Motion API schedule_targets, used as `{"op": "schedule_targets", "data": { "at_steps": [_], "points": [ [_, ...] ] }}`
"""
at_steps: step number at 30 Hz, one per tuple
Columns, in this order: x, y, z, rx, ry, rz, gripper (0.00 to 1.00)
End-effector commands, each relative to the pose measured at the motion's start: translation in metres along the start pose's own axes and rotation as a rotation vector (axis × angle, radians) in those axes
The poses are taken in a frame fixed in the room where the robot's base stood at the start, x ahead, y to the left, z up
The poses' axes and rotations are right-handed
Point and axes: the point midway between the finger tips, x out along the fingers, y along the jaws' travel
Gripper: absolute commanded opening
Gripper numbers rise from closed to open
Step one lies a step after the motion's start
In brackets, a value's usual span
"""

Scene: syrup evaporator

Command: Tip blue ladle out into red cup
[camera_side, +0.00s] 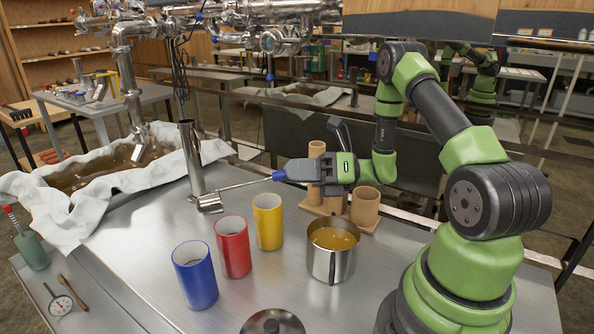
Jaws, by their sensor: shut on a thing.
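My gripper (288,171) is shut on the blue handle (279,176) of the ladle. The ladle's metal rod runs left and slightly down to a small metal bowl (209,203), which hangs above the table behind the cups. I cannot see whether the bowl holds liquid. The red cup (234,250) stands upright on the metal table, between a blue cup (195,277) at front left and a yellow cup (268,223) at back right. The bowl is behind and a little left of the red cup, not over its mouth.
A metal pot (332,262) of amber liquid stands right of the cups. A tall metal tube (192,158) stands behind the ladle bowl. A wooden holder (364,207) is below my gripper's right side. A metal lid (272,322) lies in front. White cloth (60,208) borders the basin at left.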

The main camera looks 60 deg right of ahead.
Motion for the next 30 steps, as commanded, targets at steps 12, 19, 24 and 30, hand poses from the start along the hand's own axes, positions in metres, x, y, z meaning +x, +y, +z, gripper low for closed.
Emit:
{"op": "schedule_targets", "data": {
  "at_steps": [12, 19, 24, 30],
  "points": [
    [0.000, 0.001, 0.001, 0.002, 0.001, -0.002, 0.03],
    [0.007, 0.008, 0.010, -0.014, 0.065, -0.047, 0.03],
    [0.014, 0.016, 0.019, -0.028, 0.144, -0.104, 0.03],
    [0.024, 0.025, 0.030, -0.045, 0.238, -0.170, 0.03]
  ]
}}
